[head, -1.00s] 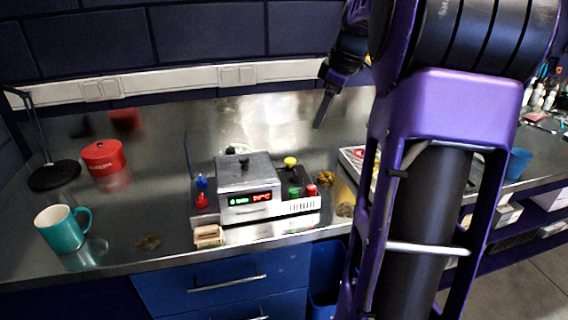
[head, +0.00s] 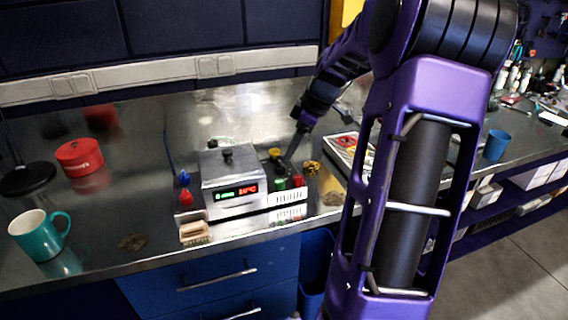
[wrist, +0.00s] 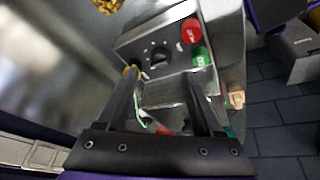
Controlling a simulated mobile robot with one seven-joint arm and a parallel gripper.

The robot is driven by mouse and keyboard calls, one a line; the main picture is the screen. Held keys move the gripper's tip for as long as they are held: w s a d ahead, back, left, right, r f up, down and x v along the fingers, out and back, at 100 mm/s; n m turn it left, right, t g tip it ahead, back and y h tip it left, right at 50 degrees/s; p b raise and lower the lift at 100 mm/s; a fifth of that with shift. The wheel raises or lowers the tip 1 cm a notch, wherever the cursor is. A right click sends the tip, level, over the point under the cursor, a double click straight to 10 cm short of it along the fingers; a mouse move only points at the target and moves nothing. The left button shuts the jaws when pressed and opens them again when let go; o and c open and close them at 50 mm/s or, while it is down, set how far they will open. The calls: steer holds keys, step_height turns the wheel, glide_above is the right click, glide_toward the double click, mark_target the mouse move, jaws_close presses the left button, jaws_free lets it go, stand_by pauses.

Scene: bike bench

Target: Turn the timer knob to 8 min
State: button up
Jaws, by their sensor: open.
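The timer knob (wrist: 157,55) is a black dial on the grey control panel in the wrist view, with pale marks around it too small to read. In the head view I cannot make it out near my gripper. The heated box (head: 228,175) has a lit green and red display. A red button (wrist: 190,30) and a green button (wrist: 200,57) sit right of the knob. My gripper (wrist: 161,76) is open, its two fingers spread and empty, just short of the knob and apart from it. In the head view my gripper (head: 289,157) points down over the panel.
A yellow knob (head: 274,153) stands behind the buttons, close to my gripper. A wooden block (head: 194,231) lies in front of the box. A teal mug (head: 40,236) and a red tin (head: 79,158) stand at left. A magazine (head: 343,149) lies at right.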

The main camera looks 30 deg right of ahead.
mark_target(284, 167)
steer(key=x, duration=0.6)
steer(key=shift+w+f, duration=0.1)
steer(key=shift+f, duration=0.1)
jaws_close()
